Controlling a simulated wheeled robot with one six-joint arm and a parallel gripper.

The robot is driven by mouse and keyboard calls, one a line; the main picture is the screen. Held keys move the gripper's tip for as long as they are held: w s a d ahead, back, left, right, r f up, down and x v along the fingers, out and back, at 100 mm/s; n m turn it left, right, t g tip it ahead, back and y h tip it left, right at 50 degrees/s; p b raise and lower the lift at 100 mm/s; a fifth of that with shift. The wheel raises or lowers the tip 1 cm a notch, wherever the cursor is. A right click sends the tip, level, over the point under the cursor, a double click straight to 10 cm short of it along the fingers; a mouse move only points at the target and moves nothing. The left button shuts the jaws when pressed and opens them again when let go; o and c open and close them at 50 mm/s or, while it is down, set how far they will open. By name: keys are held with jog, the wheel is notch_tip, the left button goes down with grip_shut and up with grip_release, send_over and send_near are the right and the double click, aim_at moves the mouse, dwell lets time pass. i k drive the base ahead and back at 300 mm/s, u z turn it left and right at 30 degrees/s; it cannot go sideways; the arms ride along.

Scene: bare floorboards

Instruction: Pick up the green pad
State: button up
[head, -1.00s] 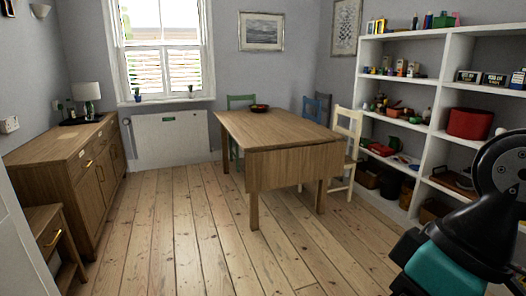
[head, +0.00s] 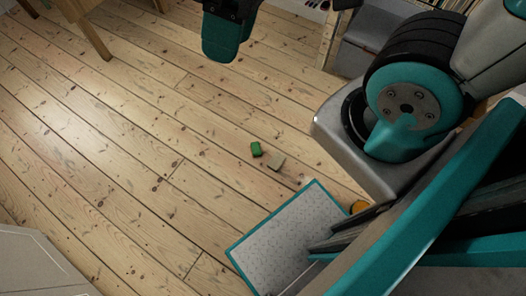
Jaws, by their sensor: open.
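The green pad (head: 256,149) is a small green block lying on the floorboards near the middle of the head view, fully visible. A small beige block (head: 276,162) lies just to its lower right, very close to it. What appears to be my gripper (head: 228,32), teal and black, hangs at the top edge and is partly cut off by the frame. It is open and well above the pad in the picture, apart from it. Nothing is seen held in it.
A teal-rimmed tray with a pale speckled surface (head: 285,238), seemingly part of my body, lies below the pad. A small orange round thing (head: 359,207) shows beside it. Wooden legs (head: 92,38) stand at upper left. The floor left of the pad is clear.

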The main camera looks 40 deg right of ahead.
aim_at(255, 147)
jog(key=k, duration=0.6)
jog(key=u, duration=1.75)
jog(key=i, duration=0.75)
jog(key=z, duration=1.15)
jog(key=i, duration=1.3)
jog(key=z, duration=0.15)
